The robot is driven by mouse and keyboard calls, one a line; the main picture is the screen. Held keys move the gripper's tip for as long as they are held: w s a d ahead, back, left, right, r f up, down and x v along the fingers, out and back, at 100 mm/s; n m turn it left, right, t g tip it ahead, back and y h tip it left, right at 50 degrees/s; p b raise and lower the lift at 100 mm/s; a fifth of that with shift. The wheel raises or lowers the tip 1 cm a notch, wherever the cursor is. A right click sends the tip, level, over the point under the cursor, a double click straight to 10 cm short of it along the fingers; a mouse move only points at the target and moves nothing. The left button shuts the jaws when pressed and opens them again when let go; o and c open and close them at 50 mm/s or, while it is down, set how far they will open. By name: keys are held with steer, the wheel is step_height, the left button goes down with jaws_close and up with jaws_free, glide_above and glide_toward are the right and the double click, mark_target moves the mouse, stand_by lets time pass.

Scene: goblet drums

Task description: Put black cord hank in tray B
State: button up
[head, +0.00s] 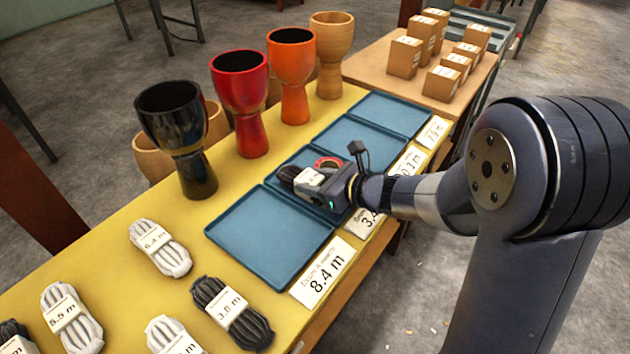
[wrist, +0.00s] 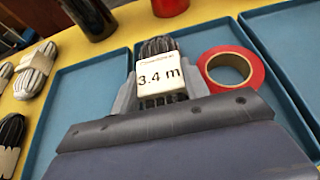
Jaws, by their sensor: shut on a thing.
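A black cord hank (head: 288,174) with a white 3.4 m label is held in my gripper (head: 312,180). In the wrist view, the fingers close on both sides of the hank (wrist: 158,47) at its label. The hank is over or in the second blue tray (head: 285,198) from the front, whose card partly reads 3.4. I cannot tell whether it touches the tray floor. A red tape roll (head: 328,162) lies in the same tray, and also shows in the wrist view (wrist: 246,59), just right of the hank. No tray letter is readable.
The front tray (head: 268,235), by the 8.4 m card (head: 322,272), is empty. Another dark hank (head: 232,314) and several pale hanks (head: 160,247) lie at front left. Goblet drums, black (head: 188,130), red (head: 243,100) and orange (head: 292,75), stand behind the trays.

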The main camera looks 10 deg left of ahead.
steer(key=shift+f, duration=0.15)
steer(key=o, duration=1)
steer(key=shift+r, duration=0.25)
steer(key=shift+d+r, duration=0.15)
steer(key=shift+d, duration=0.2)
steer(key=p+v, duration=0.1)
steer(key=v, duration=1)
steer(key=shift+s+d, duration=0.1)
steer(key=shift+s, duration=0.1)
